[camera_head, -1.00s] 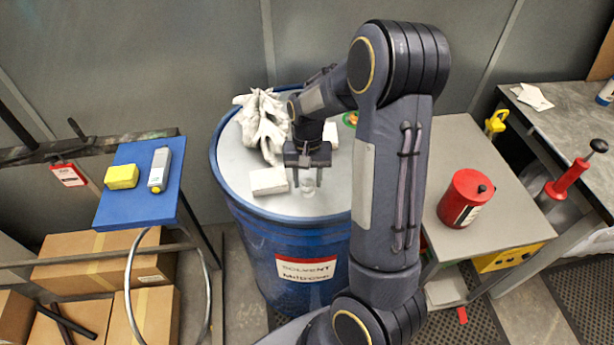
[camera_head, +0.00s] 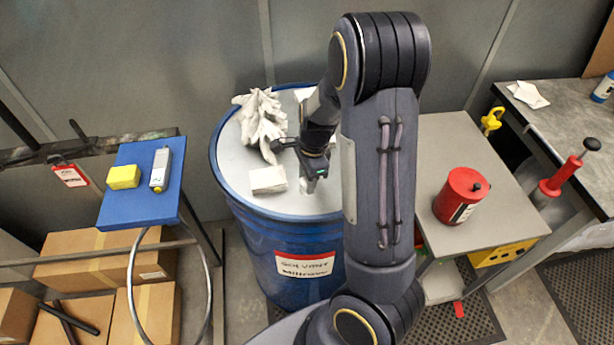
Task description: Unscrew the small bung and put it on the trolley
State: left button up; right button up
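The blue solvent drum (camera_head: 290,235) stands in the middle with a pale grey lid (camera_head: 238,168). My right gripper (camera_head: 309,186) points down at the front part of the lid, turned nearly edge-on. Its fingers overlap, so I cannot tell whether they are open or shut. The small bung cannot be made out apart from the fingertips, which cover that spot. The grey-topped trolley (camera_head: 495,225) stands right of the drum, partly behind my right arm. My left gripper is out of view.
White cloth or gloves (camera_head: 262,122) and a pale block (camera_head: 268,179) lie on the lid. A red can (camera_head: 461,196) stands on the trolley; its front part is bare. A blue shelf (camera_head: 140,205) with a yellow block (camera_head: 124,177) is at left, a workbench (camera_head: 570,125) at right.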

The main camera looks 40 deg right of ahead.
aim_at(305, 181)
jog(key=m, duration=0.4)
jog(key=shift+s+a+m+t, duration=0.1)
jog(key=shift+m+t, duration=0.2)
jog(key=m, duration=0.4)
jog(key=shift+m+h, duration=0.4)
jog(key=c, duration=0.6)
jog(key=shift+n, duration=0.6)
jog(key=shift+c, duration=0.2)
jog(key=shift+r, duration=2.1)
